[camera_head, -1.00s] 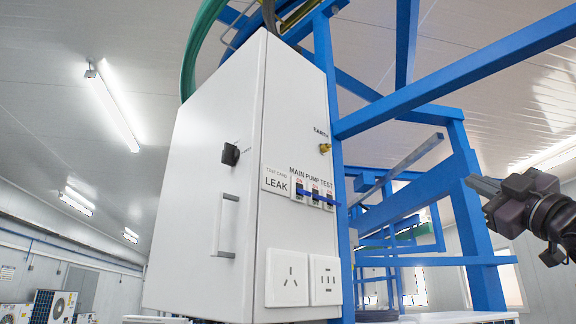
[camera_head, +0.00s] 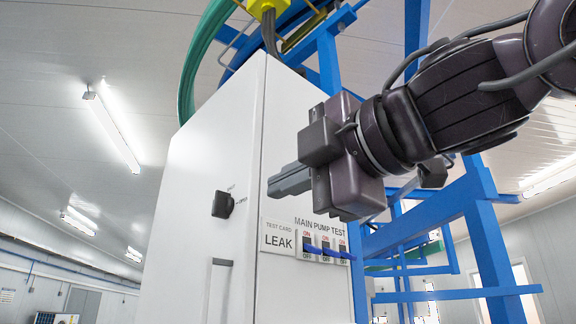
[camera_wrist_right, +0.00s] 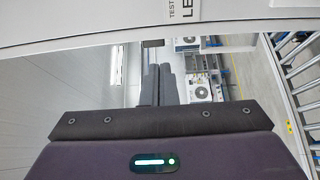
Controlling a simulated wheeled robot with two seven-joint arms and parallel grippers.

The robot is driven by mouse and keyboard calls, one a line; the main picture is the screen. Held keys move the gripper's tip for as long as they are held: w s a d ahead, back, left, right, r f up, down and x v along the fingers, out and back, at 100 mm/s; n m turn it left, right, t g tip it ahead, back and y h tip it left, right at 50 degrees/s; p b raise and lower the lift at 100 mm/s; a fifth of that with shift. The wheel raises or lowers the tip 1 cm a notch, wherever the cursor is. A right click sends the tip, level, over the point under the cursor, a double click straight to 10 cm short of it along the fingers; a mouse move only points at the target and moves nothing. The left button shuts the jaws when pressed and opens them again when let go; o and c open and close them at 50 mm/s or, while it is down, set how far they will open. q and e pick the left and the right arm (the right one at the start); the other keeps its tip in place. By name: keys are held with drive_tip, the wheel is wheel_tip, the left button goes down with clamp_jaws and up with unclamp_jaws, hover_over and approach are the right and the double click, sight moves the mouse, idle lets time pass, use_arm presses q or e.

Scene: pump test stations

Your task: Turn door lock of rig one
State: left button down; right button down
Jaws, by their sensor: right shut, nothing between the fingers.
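The door lock is a black knob (camera_head: 222,204) on the white cabinet door (camera_head: 190,150), with small lettering beside it. My right gripper (camera_head: 273,186) comes in from the right in front of the cabinet's side panel, above the LEAK label. It is shut and empty, its fingers pointing left toward the door side, apart from the knob. In the right wrist view, the closed fingers (camera_wrist_right: 158,88) point up the picture, and a small dark piece (camera_wrist_right: 153,43), probably the knob, shows just beyond their tips. My left gripper is not in view.
Below the knob is a grey door handle (camera_head: 217,290). Switches (camera_head: 325,245) with a blue bar across them sit on the side panel under my right gripper. Blue frame beams (camera_head: 482,235) stand to the right. The space left of the door looks clear.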

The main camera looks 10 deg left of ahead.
sight(221, 212)
drive_tip(key=p+x, duration=0.5)
drive_tip(key=x, duration=0.5)
drive_tip(key=shift+s+r, duration=0.15)
drive_tip(key=shift+r, duration=0.05)
drive_tip(key=shift+w+a+f+p, duration=0.1)
drive_tip(key=shift+w+a+p, duration=0.1)
drive_tip(key=shift+a+p, duration=0.15)
drive_tip(key=shift+a+f, duration=0.1)
